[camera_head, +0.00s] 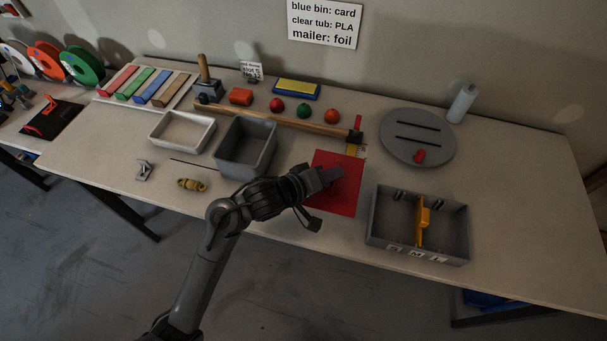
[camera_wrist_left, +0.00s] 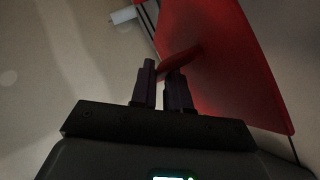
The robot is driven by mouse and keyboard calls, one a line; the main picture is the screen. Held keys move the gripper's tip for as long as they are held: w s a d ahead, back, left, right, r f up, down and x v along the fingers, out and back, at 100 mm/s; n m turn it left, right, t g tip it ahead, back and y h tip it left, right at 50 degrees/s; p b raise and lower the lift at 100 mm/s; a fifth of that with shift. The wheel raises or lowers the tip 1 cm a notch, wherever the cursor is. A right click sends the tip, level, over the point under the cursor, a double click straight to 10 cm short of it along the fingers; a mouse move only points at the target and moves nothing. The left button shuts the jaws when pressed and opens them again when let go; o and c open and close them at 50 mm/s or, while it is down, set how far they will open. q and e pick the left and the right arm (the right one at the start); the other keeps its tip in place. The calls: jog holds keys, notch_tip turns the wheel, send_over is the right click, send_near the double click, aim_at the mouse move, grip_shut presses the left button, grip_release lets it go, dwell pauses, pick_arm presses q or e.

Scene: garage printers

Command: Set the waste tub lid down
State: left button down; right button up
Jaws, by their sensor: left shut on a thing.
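The waste tub lid appears to be the flat red square plate (camera_head: 347,203), right of the grey open tub (camera_head: 233,165) in the head view. My left gripper (camera_head: 331,174) is over the lid and hides part of it. In the left wrist view my left gripper (camera_wrist_left: 163,88) is shut on a thin red upright grip of the lid (camera_wrist_left: 235,65). The lid spreads to the right of the fingers there. I cannot tell whether its underside touches the table. My right gripper is not in view.
A divided grey box (camera_head: 374,220) stands right of the lid, and a round grey slotted plate (camera_head: 400,125) lies behind it. A wooden bar (camera_head: 290,123) runs along the back. A white tray (camera_head: 160,140) stands left of the tub. The table's right end (camera_head: 530,200) is clear.

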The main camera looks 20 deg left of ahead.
pick_arm(q)
jog(key=w+a+f, duration=0.1)
jog(key=a, duration=0.1)
jog(key=w+a+f+b, duration=0.1)
jog(key=a+f, duration=0.1)
jog(key=w+a+f, duration=0.1)
jog(key=a, duration=0.1)
jog(key=shift+w+a+f+b, duration=0.2)
jog(key=shift+a+b, duration=0.1)
jog(key=shift+f+b, duration=1)
jog(key=shift+f, duration=1.1)
jog(key=shift+r, duration=0.1)
jog(key=c, duration=1.1)
grip_release()
jog(key=shift+f, duration=0.2)
jog(key=shift+r, duration=0.2)
jog(key=p+v, duration=0.4)
jog(key=v, duration=0.8)
